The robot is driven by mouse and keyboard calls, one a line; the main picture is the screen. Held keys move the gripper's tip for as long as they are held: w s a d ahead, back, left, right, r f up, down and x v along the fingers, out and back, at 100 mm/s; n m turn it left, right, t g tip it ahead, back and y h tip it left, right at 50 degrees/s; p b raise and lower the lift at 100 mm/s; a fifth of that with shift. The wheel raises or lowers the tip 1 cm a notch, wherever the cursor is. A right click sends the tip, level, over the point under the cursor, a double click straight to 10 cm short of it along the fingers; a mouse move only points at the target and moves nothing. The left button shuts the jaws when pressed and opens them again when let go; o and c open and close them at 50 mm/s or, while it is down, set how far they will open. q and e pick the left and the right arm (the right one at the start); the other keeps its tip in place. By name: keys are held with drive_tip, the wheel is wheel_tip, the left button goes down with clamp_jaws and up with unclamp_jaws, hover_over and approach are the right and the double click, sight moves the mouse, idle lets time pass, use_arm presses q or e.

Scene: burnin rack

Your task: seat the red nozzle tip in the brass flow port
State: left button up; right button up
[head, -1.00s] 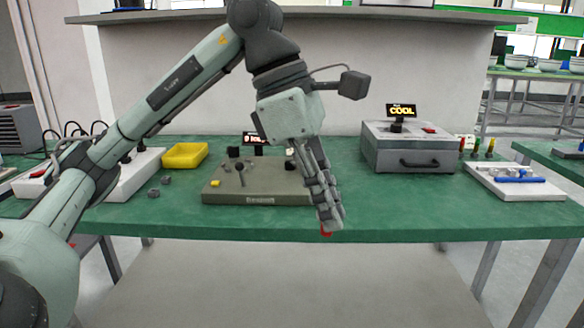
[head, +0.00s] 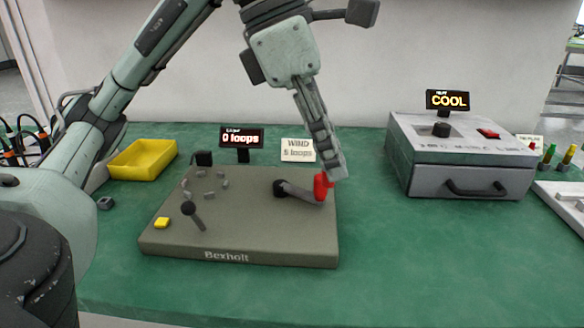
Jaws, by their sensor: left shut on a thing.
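The red nozzle tip (head: 321,188) shows in the head view at the fingertips of my left gripper (head: 333,172). My left gripper points down and is shut on it, over the right part of the olive-grey Bexholt board (head: 235,236). The red part overlaps the outer end of a grey crank arm (head: 300,193) in the picture; I cannot tell if they touch. The fingers partly cover the red part. I cannot make out a brass flow port. My right gripper is not in view.
A yellow tray (head: 143,160) stands left. A grey drawer box (head: 460,165) with a COOL display stands right. The green bench (head: 390,270) is clear in front.

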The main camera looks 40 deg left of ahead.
use_arm(q)
drive_tip(key=shift+w+a, duration=0.15)
drive_tip(key=shift+w, duration=0.15)
drive_tip(key=w+f, duration=0.2)
drive_tip(key=w, duration=0.1)
drive_tip(key=w+a+f, duration=0.1)
drive_tip(key=w+f, duration=0.1)
drive_tip(key=w, duration=0.2)
drive_tip(key=w+a+f, duration=0.1)
drive_tip(key=w+f, duration=0.1)
drive_tip(key=w, duration=0.1)
drive_tip(key=shift+w+a+f, duration=0.1)
drive_tip(key=shift+w+f, duration=0.1)
drive_tip(key=shift+w+a+f, duration=0.1)
drive_tip(key=shift+w+f, duration=0.1)
drive_tip(key=shift+w, duration=0.1)
drive_tip(key=shift+w+f, duration=0.1)
drive_tip(key=shift+f, duration=0.5)
wheel_tip(320, 180, down, 2)
drive_tip(key=shift+f, duration=0.5)
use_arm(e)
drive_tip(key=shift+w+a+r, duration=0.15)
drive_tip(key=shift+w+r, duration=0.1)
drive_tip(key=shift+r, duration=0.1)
